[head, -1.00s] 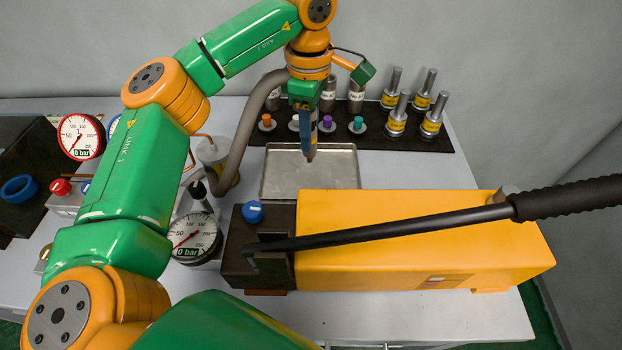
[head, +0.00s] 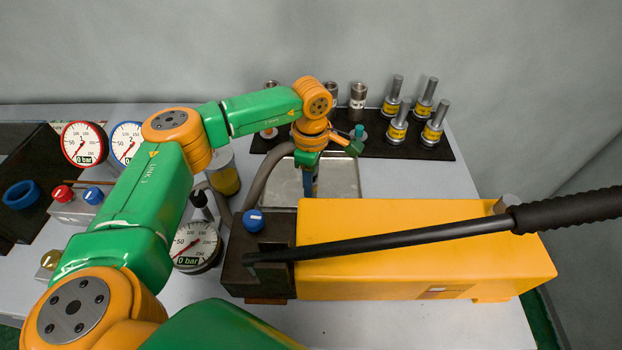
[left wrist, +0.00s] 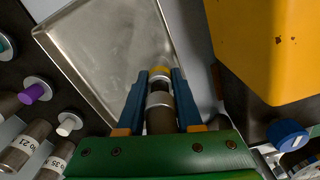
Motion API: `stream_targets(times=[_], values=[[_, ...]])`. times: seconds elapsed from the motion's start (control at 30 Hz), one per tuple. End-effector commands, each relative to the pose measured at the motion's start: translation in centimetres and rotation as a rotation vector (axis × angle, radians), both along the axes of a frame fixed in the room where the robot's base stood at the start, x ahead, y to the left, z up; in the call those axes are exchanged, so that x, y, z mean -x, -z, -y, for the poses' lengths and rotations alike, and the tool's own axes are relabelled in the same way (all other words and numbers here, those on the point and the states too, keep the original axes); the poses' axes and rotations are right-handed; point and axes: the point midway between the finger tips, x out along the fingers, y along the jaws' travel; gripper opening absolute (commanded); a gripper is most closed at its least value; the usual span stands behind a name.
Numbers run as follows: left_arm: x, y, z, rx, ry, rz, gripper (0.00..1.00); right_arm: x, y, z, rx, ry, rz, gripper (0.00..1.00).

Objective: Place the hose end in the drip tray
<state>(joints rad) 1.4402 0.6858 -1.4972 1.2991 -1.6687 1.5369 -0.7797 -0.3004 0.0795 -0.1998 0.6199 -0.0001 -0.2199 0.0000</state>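The drip tray (head: 345,170) is a shallow square metal tray lying flat on the bench behind the yellow pump body. It also fills the upper left of the left wrist view (left wrist: 95,45). My left gripper (head: 309,188) points down over the tray's front part. In the left wrist view its blue fingers (left wrist: 158,95) are closed on either side of the hose end (left wrist: 159,99), a metal fitting with a yellow band. The grey hose (head: 262,178) loops in from the left. The pump body partly hides the fingertips, and I cannot tell whether the hose end touches the tray. My right gripper is not in view.
The yellow pump (head: 420,245) with its long black handle (head: 400,233) stands in front of the tray. A dark rack (head: 400,145) with several metal fittings is behind it. Gauges (head: 195,245) and a cylinder (head: 223,175) stand to the left.

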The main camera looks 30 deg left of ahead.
Motion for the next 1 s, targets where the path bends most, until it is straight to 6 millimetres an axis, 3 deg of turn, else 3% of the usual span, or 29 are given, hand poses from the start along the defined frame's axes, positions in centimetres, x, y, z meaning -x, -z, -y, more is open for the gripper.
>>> stream_targets(times=[0.03,0.1,0.47,0.8,1.0], values=[[0.0,0.0,0.0,0.0,0.0,0.0,0.47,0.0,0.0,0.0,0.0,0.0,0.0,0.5],[0.0,0.0,0.0,0.0,0.0,0.0,0.64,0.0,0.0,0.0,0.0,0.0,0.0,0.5],[-0.1,-0.8,0.0,-0.001,0.0,0.003,0.64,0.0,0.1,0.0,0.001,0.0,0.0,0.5],[-0.1,-9.7,0.1,0.001,0.001,0.005,0.64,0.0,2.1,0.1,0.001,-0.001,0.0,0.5],[0.0,-12.2,0.1,0.0,0.001,0.0,0.64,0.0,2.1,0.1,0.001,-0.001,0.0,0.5]])
